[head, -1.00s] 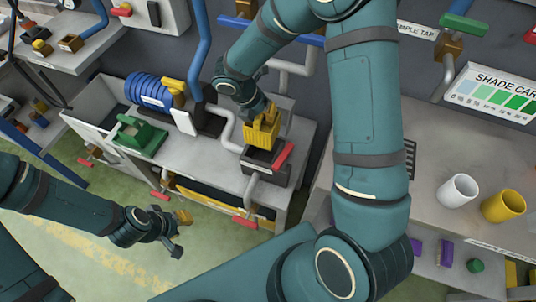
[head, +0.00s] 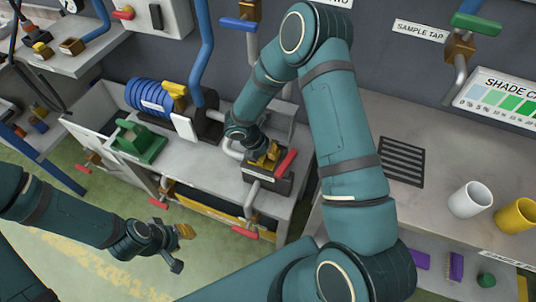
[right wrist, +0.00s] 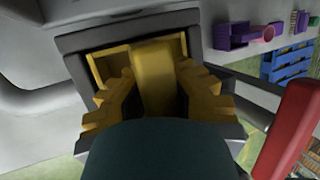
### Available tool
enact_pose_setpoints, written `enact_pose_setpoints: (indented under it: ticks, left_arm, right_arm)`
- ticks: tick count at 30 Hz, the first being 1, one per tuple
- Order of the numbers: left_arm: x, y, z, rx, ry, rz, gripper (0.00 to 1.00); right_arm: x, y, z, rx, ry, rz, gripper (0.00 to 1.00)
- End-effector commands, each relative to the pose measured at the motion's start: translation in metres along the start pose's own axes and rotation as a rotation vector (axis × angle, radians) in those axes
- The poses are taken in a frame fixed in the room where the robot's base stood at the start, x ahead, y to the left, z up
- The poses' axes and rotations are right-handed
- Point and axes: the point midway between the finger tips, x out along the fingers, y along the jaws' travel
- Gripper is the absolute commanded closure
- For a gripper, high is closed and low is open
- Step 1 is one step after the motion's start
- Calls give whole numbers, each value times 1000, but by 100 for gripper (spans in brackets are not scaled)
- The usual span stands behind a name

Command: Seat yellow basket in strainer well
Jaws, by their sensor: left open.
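The yellow basket (right wrist: 160,75) is down inside the dark square strainer well (right wrist: 75,43), its rim showing within the well's walls in the right wrist view. My right gripper (right wrist: 157,88) has its yellow-padded fingers on both sides of the basket's upright middle part and looks shut on it. In the head view the right gripper (head: 264,160) points down over the well (head: 267,183) and hides most of the basket. How deep the basket sits cannot be told. My left gripper (head: 180,247) is open and empty over the floor at the lower left.
A red-handled lever (head: 286,163) stands close beside the well; its red handle (right wrist: 290,130) is also near in the right wrist view. A green block (head: 140,142) and blue coil (head: 153,92) stand left on the bench. White (head: 469,200) and yellow cups (head: 517,215) stand right.

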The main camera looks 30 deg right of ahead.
Motion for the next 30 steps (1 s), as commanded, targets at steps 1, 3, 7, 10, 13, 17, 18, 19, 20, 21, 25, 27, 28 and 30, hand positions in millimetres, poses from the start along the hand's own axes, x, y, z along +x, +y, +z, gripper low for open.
enact_pose_setpoints:
  ticks: [1,3,7,10,13,17,18,19,20,21,25,27,28,30]
  left_arm:
    - [2,-1,0,0,1,0,66]
    - [2,-1,0,0,1,0,66]
    - [1,0,0,0,1,0,66]
    - [2,-1,0,0,1,0,66]
    - [5,-2,0,0,2,0,66]
    - [4,-2,-1,0,3,0,66]
    - [4,-2,-1,0,3,0,66]
    - [4,-2,-1,0,3,0,66]
    - [4,-2,-1,0,3,0,66]
    - [4,-2,-1,0,3,0,66]
    - [4,-1,-1,0,2,0,66]
    - [1,0,-1,0,2,0,66]
    - [-1,0,0,0,1,0,66]
    - [-2,1,0,0,0,0,66]
  right_arm:
    - [6,2,-2,-1,0,0,100]
    - [7,3,-2,0,-1,1,100]
    - [6,3,-1,0,-1,2,100]
    - [7,3,-2,0,-1,2,100]
    - [10,4,-3,0,-1,1,100]
    - [9,4,-3,0,0,1,66]
    - [9,4,-3,0,0,1,66]
    - [9,4,-3,0,0,1,66]
    - [9,4,-3,0,0,1,66]
    - [9,4,-3,0,0,0,66]
    - [9,3,-2,0,0,-1,66]
    - [6,2,-2,1,0,-1,66]
    - [4,1,-1,1,0,-1,66]
    - [-5,2,-1,1,-2,0,66]
